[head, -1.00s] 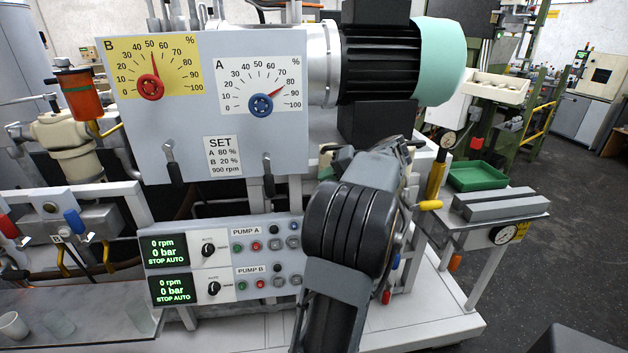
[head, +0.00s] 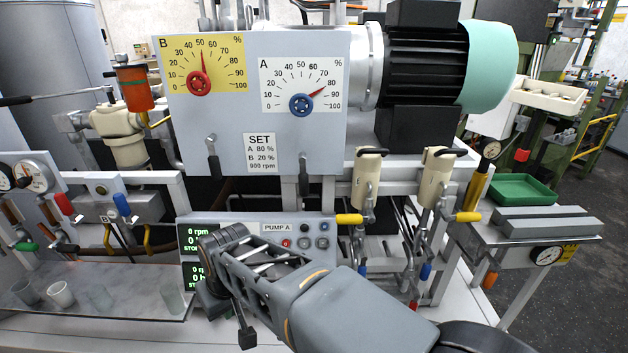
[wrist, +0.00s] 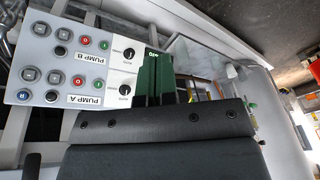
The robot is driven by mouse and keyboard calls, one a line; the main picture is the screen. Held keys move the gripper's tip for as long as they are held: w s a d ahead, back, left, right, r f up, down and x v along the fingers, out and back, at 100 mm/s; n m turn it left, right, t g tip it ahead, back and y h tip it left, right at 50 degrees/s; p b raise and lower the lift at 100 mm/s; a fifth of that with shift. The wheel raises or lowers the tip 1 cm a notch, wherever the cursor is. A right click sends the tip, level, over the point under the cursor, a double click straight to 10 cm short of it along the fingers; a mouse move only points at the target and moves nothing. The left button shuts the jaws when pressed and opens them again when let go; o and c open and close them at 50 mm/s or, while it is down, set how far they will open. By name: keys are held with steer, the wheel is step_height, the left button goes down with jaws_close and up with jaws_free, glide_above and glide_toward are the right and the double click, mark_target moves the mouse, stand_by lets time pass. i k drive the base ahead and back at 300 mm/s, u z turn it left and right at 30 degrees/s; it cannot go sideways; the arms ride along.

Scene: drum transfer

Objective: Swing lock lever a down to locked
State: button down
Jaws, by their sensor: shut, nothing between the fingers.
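The grey panel (head: 330,150) carries two black-handled levers in the head view. One lever (head: 303,172) hangs below dial A (head: 301,104), and the other (head: 213,158) hangs below dial B (head: 199,83). Both handles point down. No lever lettering is readable, so I take the one under dial A as lever a. My gripper (head: 246,336) is low in front of the pump control box, below and left of that lever and well apart from it. It looks shut and empty; its fingers are small and partly hidden by my wrist. The wrist view shows no lever.
The pump control box (head: 283,228) is partly covered by my arm; it also shows in the wrist view (wrist: 62,65). Two cream valve bodies with yellow handles (head: 349,219) stand right of it. A glass-like shelf (head: 110,285) with cups is at left. A green tray (head: 522,189) is at right.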

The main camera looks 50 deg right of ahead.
mark_target(304, 183)
steer(key=u, duration=0.9)
steer(key=k, duration=0.65)
steer(key=z, duration=1.1)
steer(key=i, duration=0.35)
steer(key=u, duration=0.05)
